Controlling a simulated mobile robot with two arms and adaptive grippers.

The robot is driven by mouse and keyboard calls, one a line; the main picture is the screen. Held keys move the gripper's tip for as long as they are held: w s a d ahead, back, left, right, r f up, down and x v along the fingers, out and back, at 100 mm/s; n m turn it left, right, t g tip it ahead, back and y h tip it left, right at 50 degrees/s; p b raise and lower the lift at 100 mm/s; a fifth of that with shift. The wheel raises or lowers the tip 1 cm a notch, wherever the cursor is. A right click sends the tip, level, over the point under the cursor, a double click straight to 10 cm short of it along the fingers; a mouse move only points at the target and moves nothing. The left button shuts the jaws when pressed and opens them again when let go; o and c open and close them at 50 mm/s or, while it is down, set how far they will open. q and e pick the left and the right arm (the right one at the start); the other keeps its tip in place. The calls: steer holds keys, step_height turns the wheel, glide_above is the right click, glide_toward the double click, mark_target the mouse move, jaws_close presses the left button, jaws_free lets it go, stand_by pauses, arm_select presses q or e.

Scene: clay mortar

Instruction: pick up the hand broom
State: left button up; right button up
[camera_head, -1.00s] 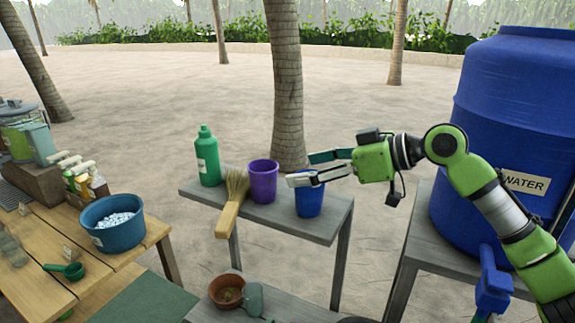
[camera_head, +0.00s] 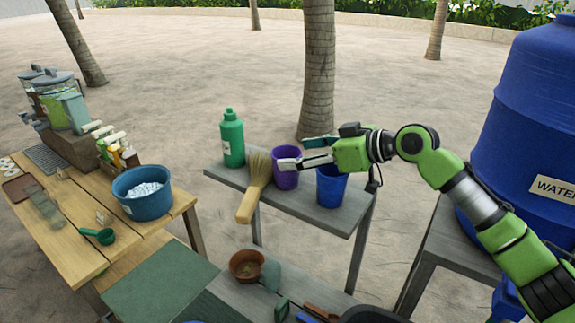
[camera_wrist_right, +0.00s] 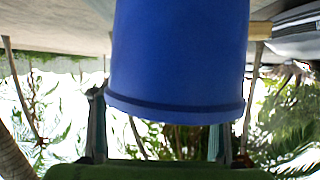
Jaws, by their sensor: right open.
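The hand broom (camera_head: 255,186) lies on the grey wooden table, its straw bristles at the back and its pale wooden handle reaching past the front edge. My right gripper (camera_head: 281,153) is open and empty, with its fingers pointing left. In the head view it appears just over the purple cup, to the right of the broom's bristles. In the right wrist view a blue cup (camera_wrist_right: 180,55) fills the upper middle, in front of the fingers (camera_wrist_right: 158,135); the broom cannot be made out there. My left gripper is not in view.
On the grey table (camera_head: 300,212) stand a green bottle (camera_head: 232,140), a purple cup (camera_head: 285,178) and a blue cup (camera_head: 331,188). A lower surface in front holds a clay pot (camera_head: 247,264). A blue basin (camera_head: 142,200) stands on the left table. A large blue barrel is at the right.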

mark_target(276, 154)
steer(key=x, duration=0.1)
steer(key=p+x, duration=0.1)
steer(key=x, duration=0.1)
steer(key=shift+a+r+p, duration=0.2)
steer(key=shift+a+p, duration=0.15)
steer(key=shift+w+a+f, duration=0.1)
steer(key=shift+w+f, duration=0.1)
steer(key=shift+f, duration=0.05)
steer(key=shift+s, duration=0.1)
steer(key=c, duration=1.2)
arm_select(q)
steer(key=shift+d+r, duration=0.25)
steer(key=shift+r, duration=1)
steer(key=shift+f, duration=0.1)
arm_select(e)
steer(key=shift+r, duration=0.15)
